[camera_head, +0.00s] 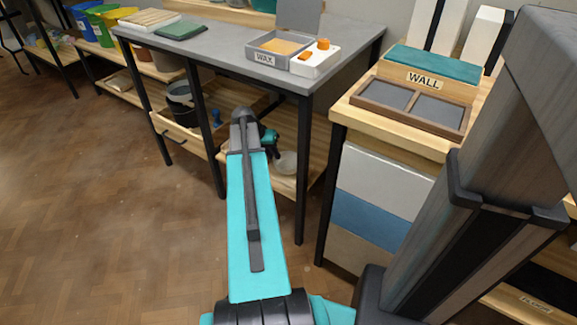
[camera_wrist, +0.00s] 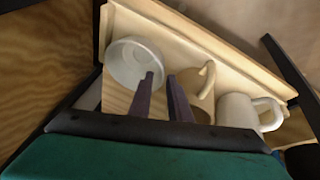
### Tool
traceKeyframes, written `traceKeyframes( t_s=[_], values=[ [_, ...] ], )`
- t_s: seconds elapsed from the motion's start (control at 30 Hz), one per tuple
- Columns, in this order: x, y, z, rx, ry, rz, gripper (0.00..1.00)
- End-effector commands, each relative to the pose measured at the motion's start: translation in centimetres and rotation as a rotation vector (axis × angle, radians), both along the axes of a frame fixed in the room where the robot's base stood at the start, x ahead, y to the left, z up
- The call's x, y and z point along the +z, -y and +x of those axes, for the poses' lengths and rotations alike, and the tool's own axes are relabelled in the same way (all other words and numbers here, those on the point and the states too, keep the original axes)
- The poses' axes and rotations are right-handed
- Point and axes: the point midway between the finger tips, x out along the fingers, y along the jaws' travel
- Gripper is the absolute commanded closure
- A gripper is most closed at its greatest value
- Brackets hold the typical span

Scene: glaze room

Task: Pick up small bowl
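A small white bowl (camera_wrist: 133,60) sits on a wooden shelf in the wrist view, at the upper left, showing its round rim and inside. My gripper (camera_wrist: 160,77) has its two dark fingers apart with nothing visible between them. The left finger overlaps the bowl's lower right edge in the picture; I cannot tell whether it touches. In the head view a pale round piece (camera_head: 287,162), likely the bowl, shows on the shelf under the grey-topped table. My gripper (camera_head: 270,143) is partly hidden there behind my arm and its fingers are unclear.
A tan mug (camera_wrist: 205,92) stands right of the fingers, with a white mug (camera_wrist: 243,112) beyond it. The shelf has a raised wooden edge (camera_wrist: 215,45). In the head view the grey tabletop (camera_head: 225,45) and its dark legs (camera_head: 300,170) surround the shelf space. A black bucket (camera_head: 181,100) stands left.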

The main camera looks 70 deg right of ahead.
Motion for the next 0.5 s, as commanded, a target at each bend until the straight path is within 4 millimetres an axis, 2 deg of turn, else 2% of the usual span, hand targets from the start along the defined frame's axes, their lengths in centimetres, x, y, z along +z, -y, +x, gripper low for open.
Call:
traceKeyframes(
  t_s=[0.03, 0.23, 0.5],
  values=[
    [-0.9, 0.3, -0.2, -0.002, -0.001, 0.001, 0.83],
    [-2.8, 1.2, -0.7, -0.001, 0.000, 0.001, 0.83],
    [-3.5, 1.6, -0.9, 0.000, 0.000, 0.000, 0.83]
  ],
)
